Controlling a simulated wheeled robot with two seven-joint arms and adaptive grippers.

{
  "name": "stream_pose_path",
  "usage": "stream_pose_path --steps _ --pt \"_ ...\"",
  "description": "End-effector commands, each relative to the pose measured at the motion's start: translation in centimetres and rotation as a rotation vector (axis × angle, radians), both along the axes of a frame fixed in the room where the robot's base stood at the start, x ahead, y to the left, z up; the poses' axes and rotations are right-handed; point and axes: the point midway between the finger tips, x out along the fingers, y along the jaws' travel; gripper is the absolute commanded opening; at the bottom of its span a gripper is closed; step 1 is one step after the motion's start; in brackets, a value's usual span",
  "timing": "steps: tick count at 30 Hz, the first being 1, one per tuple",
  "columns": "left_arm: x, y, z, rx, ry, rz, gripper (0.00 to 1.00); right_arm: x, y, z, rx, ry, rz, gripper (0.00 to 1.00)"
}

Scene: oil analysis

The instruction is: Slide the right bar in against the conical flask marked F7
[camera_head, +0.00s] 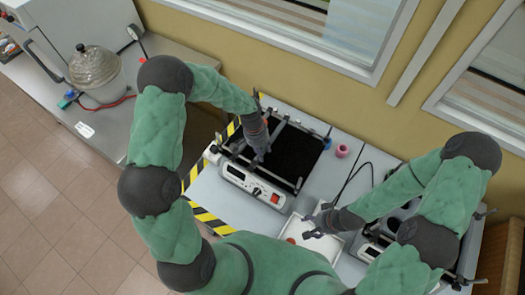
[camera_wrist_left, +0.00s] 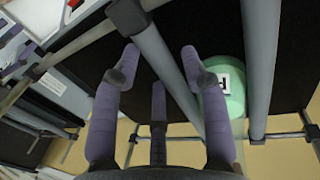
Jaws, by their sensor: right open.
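The shaker (camera_head: 253,187) stands on the table in the head view, with a black platform (camera_head: 297,151) crossed by grey bars. My left gripper (camera_head: 262,152) is low over this platform. In the left wrist view its fingers (camera_wrist_left: 159,50) stand apart, with a grey bar (camera_wrist_left: 160,53) running between them; I cannot tell whether they touch it. A green vessel with a white label (camera_wrist_left: 222,92) lies beyond that bar, partly hidden by the right finger and bar; the marking is unreadable. A second bar (camera_wrist_left: 260,60) is right of the vessel. My right gripper (camera_head: 318,226) is open and empty over a white tray (camera_head: 298,238).
A pink object (camera_head: 342,150) stands right of the shaker. Another grey device (camera_head: 373,243) is near my right arm. A glass desiccator (camera_head: 95,70) stands on the left bench. Yellow-black tape (camera_head: 196,172) marks the table's left edge.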

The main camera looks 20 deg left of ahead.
Motion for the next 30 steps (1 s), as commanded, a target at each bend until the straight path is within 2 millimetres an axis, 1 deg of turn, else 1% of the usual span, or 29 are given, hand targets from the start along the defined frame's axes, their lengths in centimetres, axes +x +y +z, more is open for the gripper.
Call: stream_pose_path --steps 10,14,17,25,30 --pt "0.0 0.0 0.1 -0.001 0.000 0.000 0.56 0.0 0.0 0.0 0.000 0.000 0.000 0.60" --pt "0.1 0.1 0.9 0.000 -0.002 0.000 0.56 0.0 0.0 0.0 0.000 0.000 0.000 0.60" --pt "0.2 0.4 2.4 0.000 -0.004 0.002 0.56 0.0 0.0 0.0 0.000 0.000 0.000 0.60" --pt "0.5 1.5 7.7 0.000 -0.005 0.003 0.56 0.0 0.0 0.0 0.000 0.000 0.000 0.60" --pt "0.6 2.0 10.2 -0.001 -0.003 0.001 0.56 0.0 0.0 0.0 0.000 0.000 0.000 0.60"
